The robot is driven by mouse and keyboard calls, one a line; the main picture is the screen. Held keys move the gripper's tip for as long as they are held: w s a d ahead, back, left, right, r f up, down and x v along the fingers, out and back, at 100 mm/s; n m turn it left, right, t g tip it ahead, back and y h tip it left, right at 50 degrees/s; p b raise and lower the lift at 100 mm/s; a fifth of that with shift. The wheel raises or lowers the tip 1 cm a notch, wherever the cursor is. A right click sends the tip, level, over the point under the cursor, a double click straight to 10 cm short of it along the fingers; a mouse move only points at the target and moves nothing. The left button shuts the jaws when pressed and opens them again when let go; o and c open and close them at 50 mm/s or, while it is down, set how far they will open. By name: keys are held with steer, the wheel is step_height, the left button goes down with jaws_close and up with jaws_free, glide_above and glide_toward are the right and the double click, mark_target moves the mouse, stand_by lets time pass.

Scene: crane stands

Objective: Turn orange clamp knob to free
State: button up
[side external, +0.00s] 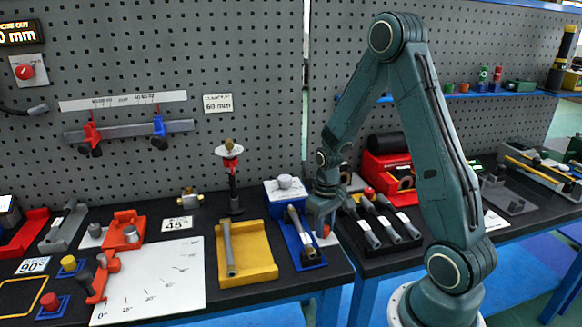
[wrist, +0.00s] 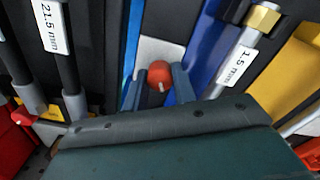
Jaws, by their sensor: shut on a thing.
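The orange clamp knob (wrist: 160,72) is a small round red-orange knob with a pale mark on its face, in front of a whitish plate (wrist: 158,52). In the wrist view my gripper (wrist: 160,86) has one blue-grey finger on each side of the knob and is shut on it.
A grey tool with a white label (side external: 297,226) lies on the blue tray, close left of my gripper. Several labelled dark-handled tools (side external: 377,222) lie close on the right. A yellow tray (side external: 262,267) is farther left. The bench's front edge is near.

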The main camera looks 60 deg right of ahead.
steer(key=shift+n, duration=1.7)
steer(key=o, duration=1)
steer(key=shift+r, duration=0.1)
step_height(320, 180, up, 14)
